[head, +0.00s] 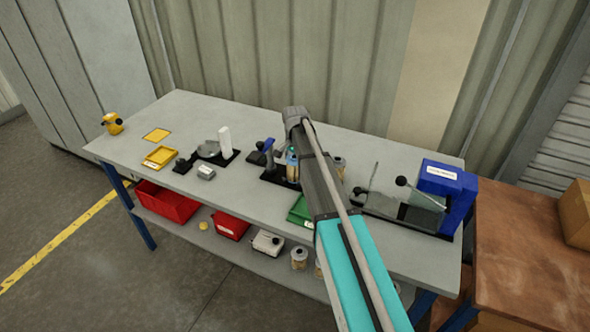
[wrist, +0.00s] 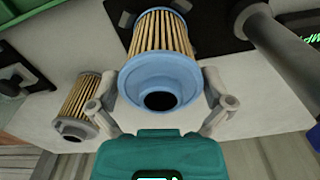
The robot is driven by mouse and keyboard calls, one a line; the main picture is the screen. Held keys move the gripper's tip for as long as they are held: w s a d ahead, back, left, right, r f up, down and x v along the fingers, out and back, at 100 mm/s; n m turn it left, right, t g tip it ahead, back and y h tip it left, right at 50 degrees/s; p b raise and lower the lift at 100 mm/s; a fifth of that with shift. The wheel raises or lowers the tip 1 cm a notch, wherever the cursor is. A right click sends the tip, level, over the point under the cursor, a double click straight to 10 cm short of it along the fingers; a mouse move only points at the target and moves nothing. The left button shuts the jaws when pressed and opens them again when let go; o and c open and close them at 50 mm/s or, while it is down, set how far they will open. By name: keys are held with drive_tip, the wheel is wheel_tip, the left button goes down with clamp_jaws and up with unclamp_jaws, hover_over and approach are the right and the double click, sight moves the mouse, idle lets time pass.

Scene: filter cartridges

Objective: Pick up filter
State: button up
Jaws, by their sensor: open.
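A filter (wrist: 165,62) with a blue ring-shaped end cap and pleated tan sides is in the upper middle of the wrist view, its cap's dark hole facing the camera. It also shows in the head view (head: 292,164), partly hidden by my arm. My gripper (wrist: 160,88) is open, with one finger on each side of the blue cap. I cannot tell whether the fingers touch it. A second filter (wrist: 77,108) with a grey cap stands left of my left finger in the wrist view.
The filter stands by a black fixture (head: 270,176) on the grey workbench (head: 210,108). A grey post (wrist: 282,42) rises close on the right in the wrist view. A green tray (head: 300,209) is at the front edge; a blue box (head: 446,180) stands right.

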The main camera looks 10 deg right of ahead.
idle(0.3)
drive_tip(key=c, duration=0.9)
drive_tip(key=shift+o, duration=0.2)
drive_tip(key=shift+r, duration=0.15)
drive_tip(key=shift+r+p, duration=0.95)
drive_tip(key=shift+p, duration=0.2)
drive_tip(key=s+r+p, duration=1)
drive_tip(key=s, duration=0.4)
drive_tip(key=shift+d+r+p, duration=0.2)
drive_tip(key=shift+r+p, duration=0.15)
drive_tip(key=shift+r, duration=0.05)
